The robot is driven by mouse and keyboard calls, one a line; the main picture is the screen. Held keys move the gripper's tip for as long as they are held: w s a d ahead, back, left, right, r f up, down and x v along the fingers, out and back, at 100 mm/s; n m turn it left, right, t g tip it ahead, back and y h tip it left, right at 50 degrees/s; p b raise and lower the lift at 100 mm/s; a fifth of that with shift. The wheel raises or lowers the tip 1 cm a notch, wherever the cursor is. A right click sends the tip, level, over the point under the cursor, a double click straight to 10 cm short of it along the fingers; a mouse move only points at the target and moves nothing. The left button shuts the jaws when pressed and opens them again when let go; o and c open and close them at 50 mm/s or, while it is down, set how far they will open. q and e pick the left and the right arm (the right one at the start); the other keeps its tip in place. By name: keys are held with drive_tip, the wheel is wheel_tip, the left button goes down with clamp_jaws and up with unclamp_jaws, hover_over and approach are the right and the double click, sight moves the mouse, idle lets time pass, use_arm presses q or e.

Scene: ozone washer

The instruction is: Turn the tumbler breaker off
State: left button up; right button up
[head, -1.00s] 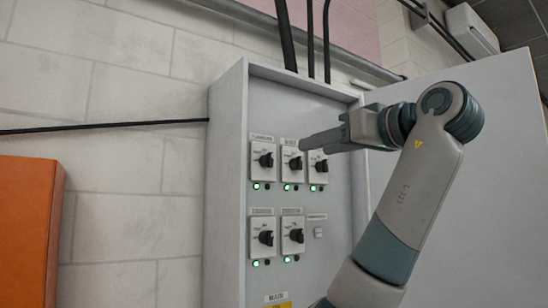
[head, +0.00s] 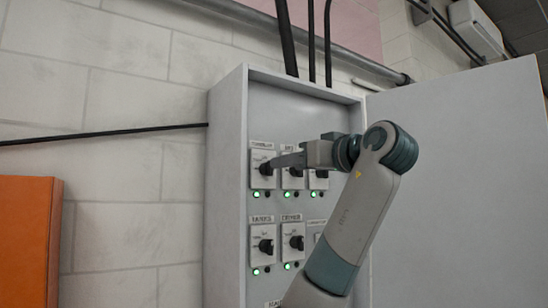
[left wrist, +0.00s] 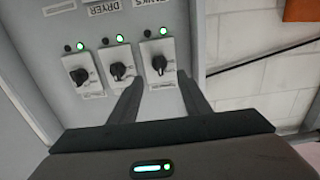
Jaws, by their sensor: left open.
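The tumbler breaker (head: 262,170) is the top left switch in the grey cabinet, a white plate with a black rotary knob. The green lamp (head: 255,194) under it is lit. The breaker is the right-hand switch (left wrist: 159,63) in the left wrist view, which looks upside down. My left gripper (head: 277,162) is at the breaker's knob, coming from the right. In the left wrist view its two fingers (left wrist: 161,76) are apart, one on each side of the breaker, with nothing between them held. Whether they touch the knob I cannot tell. My right gripper is not in view.
Other breakers sit close by: the top middle one (head: 291,178), partly hidden by my gripper, and a lower row with tanks (head: 262,243) and dryer (head: 292,241). The open cabinet door (head: 455,180) stands right of my arm. An orange box (head: 25,240) is at left.

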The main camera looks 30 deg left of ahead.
sight(268, 169)
use_arm(q)
drive_tip(key=p+x, duration=0.3)
drive_tip(key=x, duration=0.4)
drive_tip(key=shift+a, duration=0.25)
drive_tip(key=shift+w, duration=0.1)
drive_tip(key=shift+c, duration=0.3)
drive_tip(key=c, duration=1)
